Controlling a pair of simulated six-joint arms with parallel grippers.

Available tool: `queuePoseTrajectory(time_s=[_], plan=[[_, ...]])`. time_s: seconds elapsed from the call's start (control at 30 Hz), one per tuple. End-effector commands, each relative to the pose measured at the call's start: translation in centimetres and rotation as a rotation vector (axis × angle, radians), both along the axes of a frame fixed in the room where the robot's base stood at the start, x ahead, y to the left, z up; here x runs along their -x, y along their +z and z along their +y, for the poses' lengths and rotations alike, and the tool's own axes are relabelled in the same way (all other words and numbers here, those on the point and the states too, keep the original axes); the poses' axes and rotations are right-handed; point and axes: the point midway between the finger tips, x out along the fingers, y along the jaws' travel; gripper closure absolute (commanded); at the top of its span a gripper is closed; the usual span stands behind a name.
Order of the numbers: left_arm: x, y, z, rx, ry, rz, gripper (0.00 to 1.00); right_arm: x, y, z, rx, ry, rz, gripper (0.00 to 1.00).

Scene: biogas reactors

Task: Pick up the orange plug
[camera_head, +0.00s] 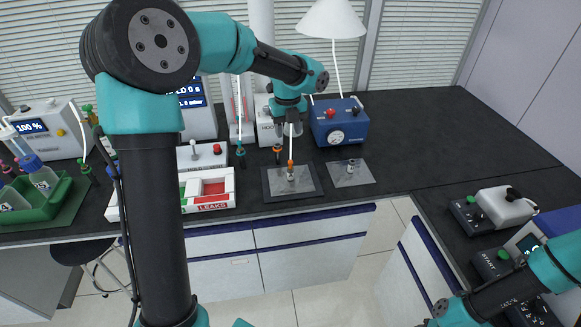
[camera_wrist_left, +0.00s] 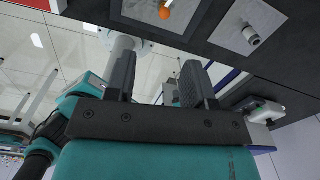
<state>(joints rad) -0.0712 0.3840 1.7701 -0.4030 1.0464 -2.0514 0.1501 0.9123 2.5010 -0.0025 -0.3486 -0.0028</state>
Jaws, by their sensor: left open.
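The orange plug (camera_head: 290,163) is a small orange tip on top of a small fitting that stands on a dark-edged grey plate (camera_head: 309,183) on the black bench. In the left wrist view the plug (camera_wrist_left: 165,13) shows as a small orange ball at the top edge. My left gripper (camera_head: 290,129) is above the plug, pointing down, apart from it and empty. In the left wrist view its two dark fingers (camera_wrist_left: 158,72) stand apart with nothing between them. My right gripper is not seen; only part of my right arm shows at the lower right.
A second grey plate (camera_head: 365,176) with a small metal fitting lies to the right. A blue box with a gauge (camera_head: 338,122) stands behind. A white-and-red tray (camera_head: 225,201) is on the left, near small bottles. The bench at the right back (camera_head: 440,125) is clear.

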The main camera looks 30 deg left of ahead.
Motion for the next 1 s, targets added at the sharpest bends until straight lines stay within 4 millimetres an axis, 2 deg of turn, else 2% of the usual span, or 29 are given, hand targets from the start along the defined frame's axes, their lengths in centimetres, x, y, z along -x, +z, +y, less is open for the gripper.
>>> queuePoseTrajectory(time_s=[0.3,0.5,1.0], plan=[[0.0,-5.6,0.0,0.000,0.000,0.003,0.51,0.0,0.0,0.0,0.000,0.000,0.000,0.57],[0.0,-8.3,0.0,0.000,0.002,0.001,0.51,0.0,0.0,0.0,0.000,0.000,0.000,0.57],[-0.1,-9.3,-0.1,0.001,0.001,0.001,0.51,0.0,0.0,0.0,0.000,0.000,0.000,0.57]])
